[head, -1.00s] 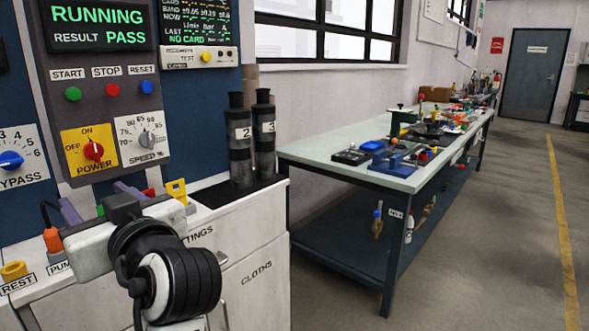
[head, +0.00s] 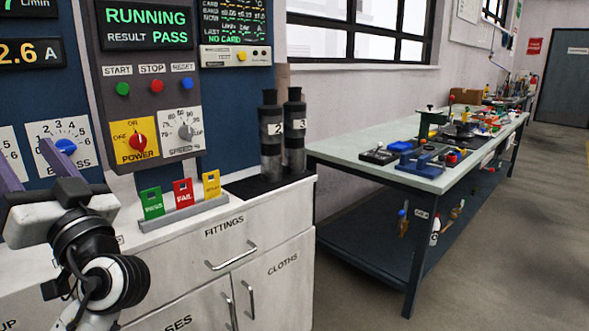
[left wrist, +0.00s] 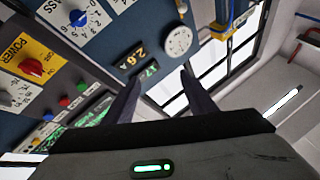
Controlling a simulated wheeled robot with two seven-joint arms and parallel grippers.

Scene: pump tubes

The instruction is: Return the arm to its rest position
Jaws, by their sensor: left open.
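My left arm comes in at the lower left of the head view. Its gripper (head: 38,165) points up in front of the control panel (head: 200,150), with dark purple fingers apart. In the left wrist view the two fingers (left wrist: 160,95) stand apart with nothing between them. Beyond them are the panel's readouts (left wrist: 133,62), a round gauge (left wrist: 178,42) and the window (left wrist: 225,60). The gripper touches nothing that I can see. My right gripper is not in view.
A white cabinet (head: 265,235) stands below the panel. Green (head: 152,203), red (head: 183,192) and yellow (head: 211,184) tags stand in a rack on its top. Two dark tubes numbered 2 (head: 271,140) and 3 (head: 294,132) stand behind. A cluttered workbench (head: 345,150) is to the right; the floor beside it is clear.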

